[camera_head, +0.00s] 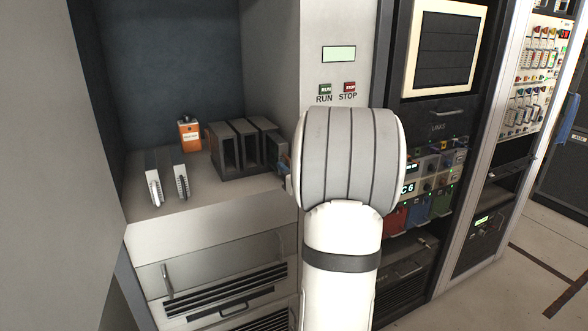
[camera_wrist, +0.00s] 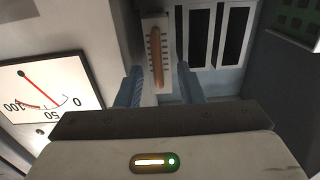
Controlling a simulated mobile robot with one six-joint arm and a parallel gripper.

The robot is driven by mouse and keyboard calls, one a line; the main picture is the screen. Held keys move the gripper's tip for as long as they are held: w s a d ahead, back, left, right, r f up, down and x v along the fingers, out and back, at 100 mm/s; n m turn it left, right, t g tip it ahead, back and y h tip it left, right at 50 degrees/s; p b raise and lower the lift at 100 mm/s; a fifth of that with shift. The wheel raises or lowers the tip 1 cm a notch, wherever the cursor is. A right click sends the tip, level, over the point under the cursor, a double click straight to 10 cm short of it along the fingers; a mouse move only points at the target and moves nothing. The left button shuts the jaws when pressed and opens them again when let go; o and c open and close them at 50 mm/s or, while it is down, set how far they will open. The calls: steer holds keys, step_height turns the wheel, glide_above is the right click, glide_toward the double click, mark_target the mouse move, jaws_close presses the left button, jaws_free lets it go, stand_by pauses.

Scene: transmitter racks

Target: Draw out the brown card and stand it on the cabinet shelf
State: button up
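In the wrist view a card with a pale, toothed edge and a long brown strip (camera_wrist: 157,72) stands between the blue fingers of my gripper (camera_wrist: 160,85). The fingers are apart, one on each side of the strip, with a gap visible at least on the right. In the head view my arm hides most of the gripper and the card; a bit of blue finger (camera_head: 284,148) shows at the right end of the dark slotted rack. The cabinet shelf (camera_head: 225,195) holds this rack (camera_head: 228,154). Its slots (camera_wrist: 201,35) also show in the wrist view.
Two grey cards (camera_head: 167,175) stand at the shelf's left, with an orange box (camera_head: 189,134) behind. Shelf room is clear in front of the rack. A dial meter (camera_wrist: 50,95) shows at left in the wrist view.

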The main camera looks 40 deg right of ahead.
mark_target(284, 159)
steer(key=shift+w+d+p, duration=0.1)
steer(key=shift+w+d, duration=0.1)
steer(key=shift+w, duration=0.7)
steer(key=shift+w+d+p, duration=0.15)
steer(key=shift+w+d, duration=0.05)
steer(key=shift+w, duration=0.65)
steer(key=shift+w+d+p, duration=0.1)
steer(key=shift+w+d, duration=0.1)
steer(key=shift+w, duration=0.7)
steer(key=shift+c, duration=0.2)
jaws_close()
